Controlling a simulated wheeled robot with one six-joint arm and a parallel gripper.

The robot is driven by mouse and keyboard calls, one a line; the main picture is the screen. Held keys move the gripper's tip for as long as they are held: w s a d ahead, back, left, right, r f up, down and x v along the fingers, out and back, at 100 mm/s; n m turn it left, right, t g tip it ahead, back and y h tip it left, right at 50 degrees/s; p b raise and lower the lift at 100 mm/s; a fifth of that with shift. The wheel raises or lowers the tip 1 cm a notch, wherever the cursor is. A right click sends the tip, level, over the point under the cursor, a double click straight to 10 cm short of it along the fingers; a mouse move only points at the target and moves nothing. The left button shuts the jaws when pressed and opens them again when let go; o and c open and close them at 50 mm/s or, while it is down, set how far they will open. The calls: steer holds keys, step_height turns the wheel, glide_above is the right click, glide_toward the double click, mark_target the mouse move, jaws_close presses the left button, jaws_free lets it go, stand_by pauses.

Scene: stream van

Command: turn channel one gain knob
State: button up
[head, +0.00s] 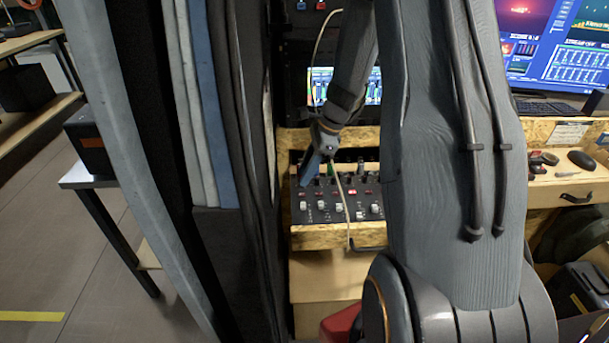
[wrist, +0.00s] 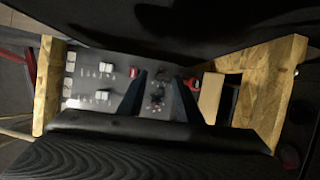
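The mixer (head: 318,214) is a dark panel with rows of small knobs and pale caps, set in a wooden tray. It also shows in the wrist view (wrist: 118,72), turned sideways. My gripper (head: 308,180) is over the left back part of the panel. In the wrist view my gripper (wrist: 158,104) has its two dark blue fingers apart. Small dark knobs (wrist: 157,88) show between the fingers. I cannot tell which is the channel one gain knob, nor whether a finger touches one.
The tray's wooden front edge (head: 325,237) and raised side walls surround the panel. A lit screen (head: 372,86) stands behind it.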

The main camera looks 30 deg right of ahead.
steer(key=v, duration=0.6)
steer(key=shift+b, duration=0.35)
steer(key=shift+r, duration=0.15)
